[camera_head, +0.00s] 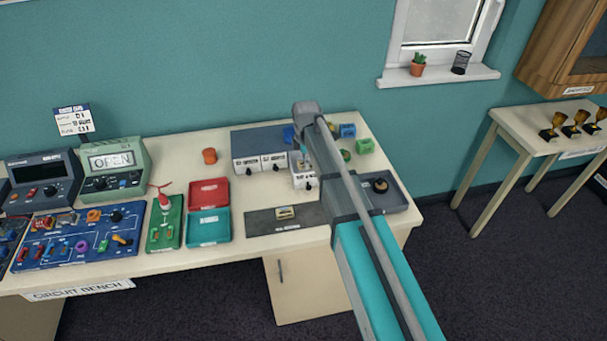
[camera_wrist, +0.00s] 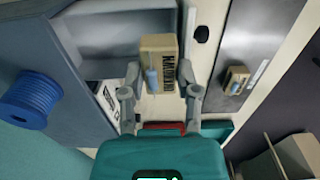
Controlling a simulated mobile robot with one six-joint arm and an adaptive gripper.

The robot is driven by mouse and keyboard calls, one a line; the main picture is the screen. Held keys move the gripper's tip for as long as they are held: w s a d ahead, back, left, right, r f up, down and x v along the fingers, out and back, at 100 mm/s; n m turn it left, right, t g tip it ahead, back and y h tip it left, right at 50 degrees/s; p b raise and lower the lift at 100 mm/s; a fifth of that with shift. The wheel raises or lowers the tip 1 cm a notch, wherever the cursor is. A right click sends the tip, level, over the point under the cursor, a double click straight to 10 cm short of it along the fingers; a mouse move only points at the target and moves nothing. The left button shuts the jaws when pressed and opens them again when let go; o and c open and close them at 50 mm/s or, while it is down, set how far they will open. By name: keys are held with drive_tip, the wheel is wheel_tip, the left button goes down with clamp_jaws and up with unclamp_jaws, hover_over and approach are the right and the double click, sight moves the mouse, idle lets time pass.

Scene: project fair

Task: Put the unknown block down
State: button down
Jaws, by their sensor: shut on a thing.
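In the wrist view, my gripper (camera_wrist: 160,75) is shut on the unknown block (camera_wrist: 153,46), a cream block with dark lettering and a blue part on its face. The block hangs between the two fingers near the grey drawer unit (camera_wrist: 65,75). The head view shows the drawer unit (camera_head: 248,139) at the back of the bench, with my arm reaching over its right end. My gripper (camera_head: 303,167) is small and partly hidden there. A similar cream block (camera_head: 285,212) lies on the dark mat (camera_head: 262,226), also seen in the wrist view (camera_wrist: 236,79).
A red tray (camera_head: 209,192) and a teal tray (camera_head: 209,226) lie left of the mat. A dark tray (camera_head: 398,204) with a round item is at the right.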

drive_tip(key=shift+w+a+f+b, duration=0.25)
drive_tip(key=shift+w+f+b, duration=0.6)
drive_tip(key=shift+f, duration=0.3)
drive_tip(key=shift+w+a+f+b, duration=0.1)
drive_tip(key=shift+w+f+b, duration=0.25)
drive_tip(key=shift+f+b, duration=1.55)
drive_tip(key=shift+f, duration=0.05)
drive_tip(key=shift+f, duration=0.2)
drive_tip(key=c, duration=0.6)
unclamp_jaws()
drive_tip(key=shift+r, duration=0.2)
wheel_tip(320, 180, up, 12)
drive_tip(key=p, duration=1.2)
